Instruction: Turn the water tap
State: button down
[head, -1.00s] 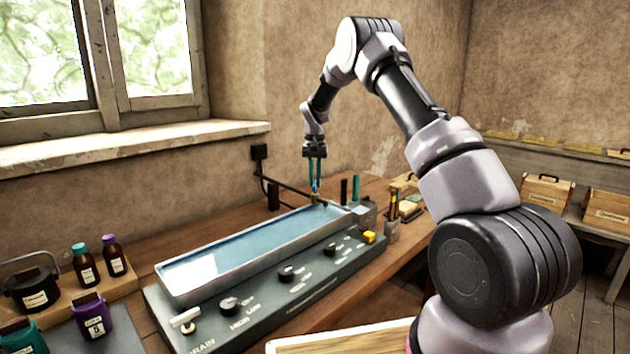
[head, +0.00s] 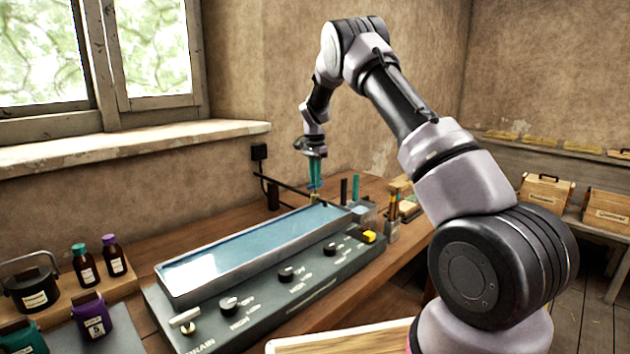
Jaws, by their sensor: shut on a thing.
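My gripper (head: 314,184) points down at the far end of the long water tray (head: 200,288), with its teal fingers shut on the water tap (head: 314,198). The tap is small at this distance and mostly hidden by the fingers. A thin dark pipe (head: 285,184) runs from the wall to the tap. The tray holds a shallow layer of bluish water and sits on a grey control base.
The grey base carries several black knobs (head: 287,273), a yellow button (head: 369,237) and a white drain lever (head: 185,317). Bottles (head: 85,265) stand at the left. A jar of tools (head: 392,228) stands right of the tray. A window sill (head: 130,145) runs behind.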

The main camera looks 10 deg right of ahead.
dwell(0.4)
jog(key=c, duration=0.9)
grip_release()
notch_tip(320, 180, up, 11)
jog(key=shift+f, duration=0.1)
